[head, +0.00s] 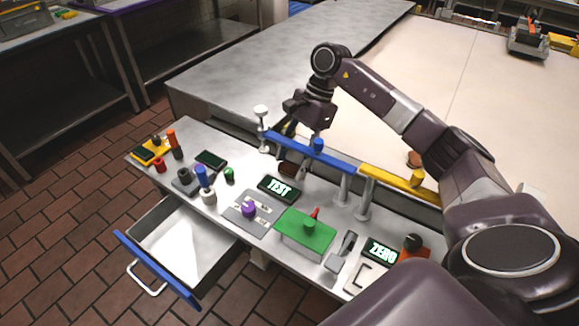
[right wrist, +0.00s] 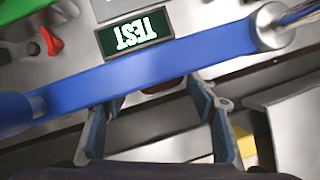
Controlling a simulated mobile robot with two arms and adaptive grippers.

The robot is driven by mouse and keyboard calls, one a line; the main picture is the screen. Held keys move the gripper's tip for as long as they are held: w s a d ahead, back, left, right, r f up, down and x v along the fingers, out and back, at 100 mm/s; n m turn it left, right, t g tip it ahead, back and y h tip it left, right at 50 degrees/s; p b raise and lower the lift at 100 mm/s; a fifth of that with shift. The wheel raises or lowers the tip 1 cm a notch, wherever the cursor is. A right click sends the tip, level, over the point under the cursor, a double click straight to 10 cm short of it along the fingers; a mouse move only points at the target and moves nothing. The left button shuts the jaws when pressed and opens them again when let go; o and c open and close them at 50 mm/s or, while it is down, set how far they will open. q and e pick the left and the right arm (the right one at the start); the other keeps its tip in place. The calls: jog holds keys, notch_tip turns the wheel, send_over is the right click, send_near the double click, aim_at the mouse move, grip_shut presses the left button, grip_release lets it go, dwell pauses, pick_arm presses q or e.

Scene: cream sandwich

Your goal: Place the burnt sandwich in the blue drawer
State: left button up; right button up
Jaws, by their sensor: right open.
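A dark brown piece, likely the burnt sandwich (head: 287,168), shows under the blue bar (head: 330,156) in the head view, mostly hidden. A brown sliver of it (right wrist: 163,85) shows below the bar in the right wrist view. My right gripper (head: 285,132) is at the blue bar's left part, behind it; its open fingers (right wrist: 155,92) are on either side of the brown sliver, apparently empty. I cannot tell whether they touch it. The blue drawer (head: 155,268) is pulled open at the front left and looks empty. My left gripper is not in view.
A TEST display (head: 280,189), a purple knob (head: 249,209) and a green block (head: 305,231) stand on the metal counter. A yellow bar (head: 400,187) continues right of the blue one, with another brown round thing (head: 414,158) behind it. The space above the drawer is clear.

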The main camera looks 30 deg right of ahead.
jog(key=shift+c, duration=0.4)
jog(key=c, duration=0.5)
